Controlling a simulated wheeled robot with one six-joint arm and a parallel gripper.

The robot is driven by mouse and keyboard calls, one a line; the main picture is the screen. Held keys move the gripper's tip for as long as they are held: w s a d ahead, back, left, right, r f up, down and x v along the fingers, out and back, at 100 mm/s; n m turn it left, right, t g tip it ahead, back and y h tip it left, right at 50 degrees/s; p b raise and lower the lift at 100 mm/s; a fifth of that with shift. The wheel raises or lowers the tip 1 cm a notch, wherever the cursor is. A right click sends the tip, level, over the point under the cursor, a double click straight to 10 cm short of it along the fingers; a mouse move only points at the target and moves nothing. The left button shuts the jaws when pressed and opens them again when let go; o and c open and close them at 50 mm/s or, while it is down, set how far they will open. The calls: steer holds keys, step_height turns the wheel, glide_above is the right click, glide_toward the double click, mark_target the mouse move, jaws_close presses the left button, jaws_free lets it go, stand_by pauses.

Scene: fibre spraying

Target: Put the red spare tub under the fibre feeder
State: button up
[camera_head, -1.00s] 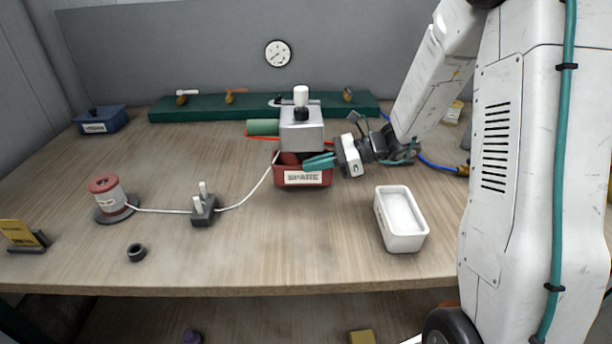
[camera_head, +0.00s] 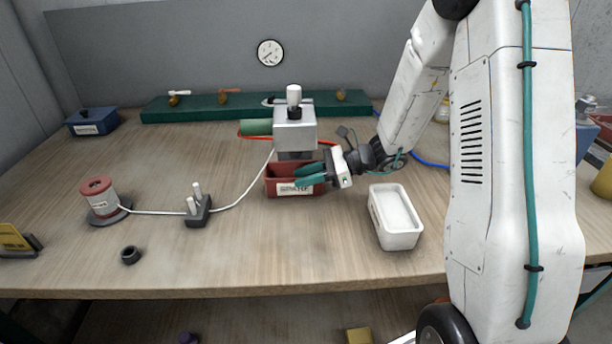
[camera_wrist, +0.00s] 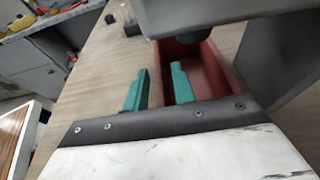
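The red spare tub (camera_head: 282,188) with a white label sits at the grey fibre feeder (camera_head: 295,130), below its body and partly in front of it in the head view. In the wrist view the tub (camera_wrist: 217,62) lies below the feeder's dark nozzle (camera_wrist: 182,28). My gripper (camera_head: 303,175) is at the tub's front right, its teal fingers spread apart. In the wrist view my gripper (camera_wrist: 158,85) has one finger over the tub's inside and one outside, with the near wall between them. Whether a finger touches the wall cannot be told.
A white tub (camera_head: 396,238) stands at the front right. A corded black block (camera_head: 198,211), a red-capped spool (camera_head: 101,199) and a black ring (camera_head: 130,255) lie to the left. A blue box (camera_head: 92,122) and a green rack (camera_head: 210,109) stand behind. The front middle is clear.

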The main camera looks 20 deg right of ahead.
steer(key=shift+r, duration=0.2)
steer(key=v, duration=1.1)
steer(key=s+a+r+n+g+h, duration=0.3)
steer(key=s+a+r+n, duration=0.1)
steer(key=s+n, duration=0.25)
steer(key=s+a+r+n+g+h, duration=0.25)
steer(key=s+a+r+n, duration=0.2)
steer(key=s, duration=0.25)
steer(key=s+d+r+n+t+h, duration=0.1)
steer(key=s+r+n+t+h, duration=0.1)
steer(key=s+n+h, duration=0.6)
steer(key=s+n, duration=0.2)
steer(key=s, duration=0.3)
steer(key=shift+d+r+n, duration=0.3)
steer(key=shift+r, duration=0.1)
steer(key=shift+s, duration=0.15)
